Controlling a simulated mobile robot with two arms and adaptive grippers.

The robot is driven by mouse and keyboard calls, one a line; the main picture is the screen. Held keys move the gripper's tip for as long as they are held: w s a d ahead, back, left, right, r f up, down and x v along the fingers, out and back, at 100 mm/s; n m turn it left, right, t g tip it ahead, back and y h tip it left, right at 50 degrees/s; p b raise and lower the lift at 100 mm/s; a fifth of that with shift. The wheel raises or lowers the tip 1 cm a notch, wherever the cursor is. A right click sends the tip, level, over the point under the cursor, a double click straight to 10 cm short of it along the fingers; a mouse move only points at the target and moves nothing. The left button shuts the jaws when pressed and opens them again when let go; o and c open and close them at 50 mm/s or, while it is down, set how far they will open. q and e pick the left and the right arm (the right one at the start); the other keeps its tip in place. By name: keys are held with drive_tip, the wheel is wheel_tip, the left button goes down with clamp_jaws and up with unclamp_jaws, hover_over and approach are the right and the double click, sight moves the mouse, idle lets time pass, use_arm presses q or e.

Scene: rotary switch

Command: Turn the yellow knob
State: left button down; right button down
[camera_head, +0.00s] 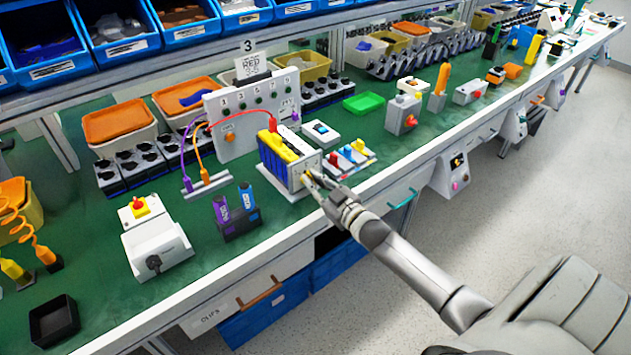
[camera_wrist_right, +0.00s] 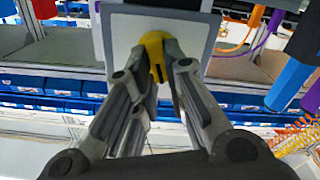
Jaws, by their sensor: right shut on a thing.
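The yellow knob (camera_wrist_right: 152,47) sits on the pale square front plate (camera_wrist_right: 200,38) of a switch unit in the wrist view. In the head view the unit is a box (camera_head: 302,168) with blue and yellow parts behind its plate, standing near the table's front edge. My right gripper (camera_head: 312,179) reaches that plate from the lower right. It is shut on the yellow knob, with one finger on each side; the fingers hide part of the knob in the wrist view. In the head view the knob is mostly hidden. My left gripper is not in view.
A small block with red, yellow and blue switches (camera_head: 349,159) stands close right of the unit. A dark holder with purple and blue pieces (camera_head: 240,226) stands to its left. Red and purple cables (camera_head: 236,113) run behind. The aisle floor (camera_head: 480,215) is clear.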

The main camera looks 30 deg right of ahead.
drive_tip(key=n, duration=0.5)
drive_tip(key=shift+a+f, duration=0.15)
drive_tip(key=shift+a, duration=0.05)
drive_tip(key=shift+n, duration=0.4)
drive_tip(key=c, duration=1.5)
unclamp_jaws()
drive_tip(key=s, duration=0.8)
drive_tip(key=s+d, duration=0.1)
drive_tip(key=s, duration=0.3)
